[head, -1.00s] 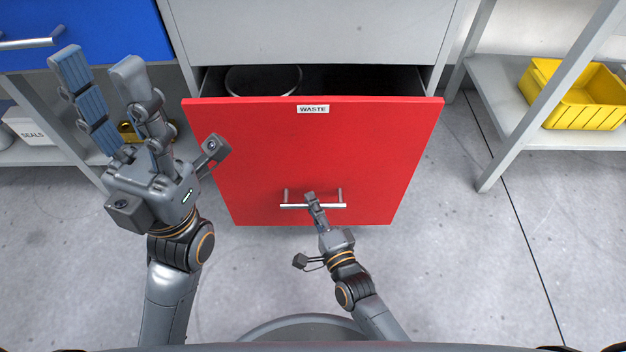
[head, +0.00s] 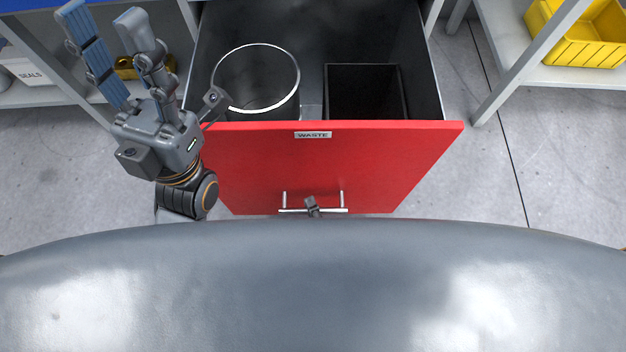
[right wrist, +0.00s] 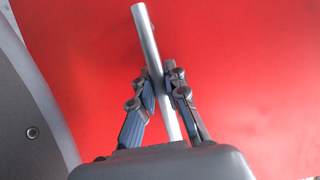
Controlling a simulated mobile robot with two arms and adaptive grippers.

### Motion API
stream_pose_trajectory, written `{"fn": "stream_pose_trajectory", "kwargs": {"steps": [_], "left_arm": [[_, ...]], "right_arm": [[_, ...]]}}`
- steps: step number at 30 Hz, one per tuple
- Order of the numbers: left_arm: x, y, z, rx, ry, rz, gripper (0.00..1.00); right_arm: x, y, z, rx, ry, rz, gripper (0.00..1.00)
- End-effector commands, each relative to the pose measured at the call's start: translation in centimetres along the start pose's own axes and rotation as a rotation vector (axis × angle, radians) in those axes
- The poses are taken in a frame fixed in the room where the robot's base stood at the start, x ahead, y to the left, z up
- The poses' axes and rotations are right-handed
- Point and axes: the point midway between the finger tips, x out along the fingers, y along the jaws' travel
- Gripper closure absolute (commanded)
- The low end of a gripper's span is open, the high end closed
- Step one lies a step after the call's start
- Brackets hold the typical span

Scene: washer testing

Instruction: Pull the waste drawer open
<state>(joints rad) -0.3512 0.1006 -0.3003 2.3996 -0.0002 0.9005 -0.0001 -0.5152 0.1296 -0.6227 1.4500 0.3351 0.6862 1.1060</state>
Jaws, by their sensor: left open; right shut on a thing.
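The red waste drawer (head: 320,160), with a "WASTE" label on its front, stands well open in the head view. Inside are a round bin with a pale rim (head: 255,80) at left and a dark square bin (head: 365,92) at right. Its silver bar handle (head: 330,210) is low on the front. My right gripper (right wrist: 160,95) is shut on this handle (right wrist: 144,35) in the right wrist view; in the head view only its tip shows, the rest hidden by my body. My left gripper (head: 105,45) is open and empty, raised left of the drawer.
A shelf at the left holds a white "SEALS" box (head: 30,74) and a yellow item (head: 135,68). A shelf at the right holds a yellow bin (head: 580,35). Grey floor is clear on both sides of the drawer.

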Motion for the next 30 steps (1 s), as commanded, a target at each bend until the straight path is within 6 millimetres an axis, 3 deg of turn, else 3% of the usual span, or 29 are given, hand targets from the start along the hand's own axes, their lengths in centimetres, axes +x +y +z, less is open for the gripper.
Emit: {"fn": "stream_pose_trajectory", "kwargs": {"steps": [6, 12, 27, 28, 30], "left_arm": [[0.4, 0.0, -0.1, 0.0, -0.001, 0.0, 0.58], [0.5, 0.0, -0.1, -0.001, -0.001, 0.0, 0.58], [0.5, 0.0, -0.1, 0.0, 0.0, 0.0, 0.58], [0.5, 0.0, -0.1, 0.0, 0.0, 0.0, 0.58], [0.5, 0.0, -0.1, 0.0, 0.0, 0.0, 0.58]], "right_arm": [[-2.5, 0.0, 1.0, -0.001, 0.0, 0.003, 1.0], [-3.6, 0.1, 1.5, -0.001, 0.0, 0.002, 1.0], [-4.0, 0.1, 1.6, -0.001, 0.0, 0.002, 1.0], [-4.0, 0.1, 1.6, -0.001, 0.0, 0.002, 0.81], [-4.0, 0.1, 1.6, -0.001, 0.0, 0.002, 0.66]]}}
